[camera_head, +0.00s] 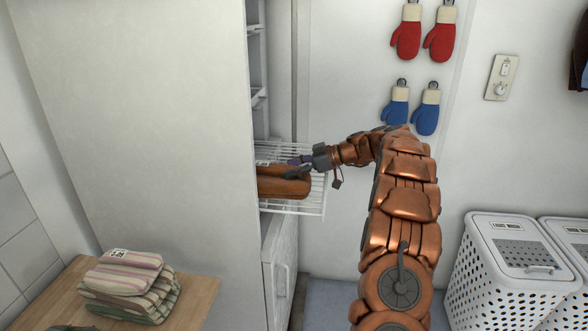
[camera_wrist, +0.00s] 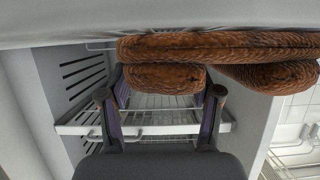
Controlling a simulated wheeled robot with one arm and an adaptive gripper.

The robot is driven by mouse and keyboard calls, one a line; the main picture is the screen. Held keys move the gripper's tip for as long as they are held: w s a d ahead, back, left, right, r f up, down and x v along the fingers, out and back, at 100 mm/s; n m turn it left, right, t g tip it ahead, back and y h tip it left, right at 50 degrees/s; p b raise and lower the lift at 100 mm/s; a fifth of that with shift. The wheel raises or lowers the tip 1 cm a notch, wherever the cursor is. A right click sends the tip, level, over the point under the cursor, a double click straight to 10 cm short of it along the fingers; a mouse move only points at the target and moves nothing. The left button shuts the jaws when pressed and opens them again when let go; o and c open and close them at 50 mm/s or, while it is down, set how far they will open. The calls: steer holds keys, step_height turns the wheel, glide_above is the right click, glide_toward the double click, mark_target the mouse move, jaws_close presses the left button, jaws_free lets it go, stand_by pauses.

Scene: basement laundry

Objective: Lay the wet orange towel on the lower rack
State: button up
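The orange-brown towel (camera_head: 283,183) lies folded on a white wire rack (camera_head: 318,204) that sticks out of the tall white cabinet; the cabinet side hides its left part. In the wrist view the towel (camera_wrist: 165,77) shows as thick, ribbed brown folds across the upper part. My gripper (camera_head: 296,161) is at the towel's far edge. Whether a finger touches the towel cannot be told.
The cabinet side (camera_head: 150,110) blocks much of the left. A closed white door (camera_head: 282,262) is below the rack. Folded striped towels (camera_head: 130,286) lie on a wooden top (camera_head: 200,290). White laundry baskets (camera_head: 510,270) stand at right; red mitts (camera_head: 406,40) and blue mitts (camera_head: 426,112) hang on the wall.

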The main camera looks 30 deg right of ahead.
steer(key=shift+o, duration=0.8)
steer(key=shift+r+p, duration=0.15)
steer(key=shift+p, duration=0.15)
steer(key=b+v, duration=0.2)
steer(key=v, duration=1)
steer(key=shift+w, duration=0.1)
